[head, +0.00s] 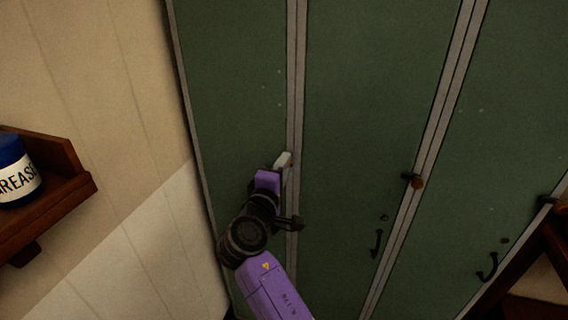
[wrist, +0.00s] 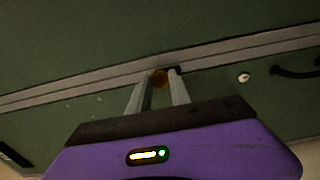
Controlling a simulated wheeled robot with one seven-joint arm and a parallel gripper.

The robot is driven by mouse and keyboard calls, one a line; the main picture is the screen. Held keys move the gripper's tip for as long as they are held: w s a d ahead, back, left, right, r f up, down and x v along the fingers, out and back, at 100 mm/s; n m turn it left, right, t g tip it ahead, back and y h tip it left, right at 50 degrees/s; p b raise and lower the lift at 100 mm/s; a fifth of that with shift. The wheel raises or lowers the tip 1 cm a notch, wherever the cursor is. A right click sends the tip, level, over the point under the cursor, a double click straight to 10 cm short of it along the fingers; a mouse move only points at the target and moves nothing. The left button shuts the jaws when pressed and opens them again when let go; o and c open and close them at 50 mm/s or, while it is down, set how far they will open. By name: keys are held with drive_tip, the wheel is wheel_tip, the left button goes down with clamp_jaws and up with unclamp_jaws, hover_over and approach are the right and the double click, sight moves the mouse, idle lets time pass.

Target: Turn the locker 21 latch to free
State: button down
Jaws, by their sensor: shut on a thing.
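My gripper (head: 285,164) is at the edge of the leftmost green locker door (head: 235,90), beside the grey post. In the wrist view its two pale fingers (wrist: 160,86) are closed around the latch (wrist: 160,78), whose brown-orange knob shows between the tips. A dark part of the latch shows just right of the knob. In the head view my gripper hides this latch. No locker number can be read, so the pictures do not confirm which locker is 21. The latch's exact angle is hard to tell.
The middle door has a similar latch (head: 416,183) with a brown knob and a dark handle (head: 377,243). The right door has a dark handle (head: 487,268). A wooden shelf (head: 60,205) with a blue grease tin (head: 17,170) is at the left. Dark wooden furniture (head: 545,260) stands lower right.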

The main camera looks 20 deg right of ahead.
drive_tip(key=shift+a, duration=0.1)
idle(0.3)
drive_tip(key=c, duration=1.2)
unclamp_jaws()
drive_tip(key=b+v, duration=0.1)
drive_tip(key=v, duration=0.6)
drive_tip(key=shift+s+a+b, duration=0.2)
drive_tip(key=shift+s+b, duration=0.1)
drive_tip(key=shift+b, duration=0.1)
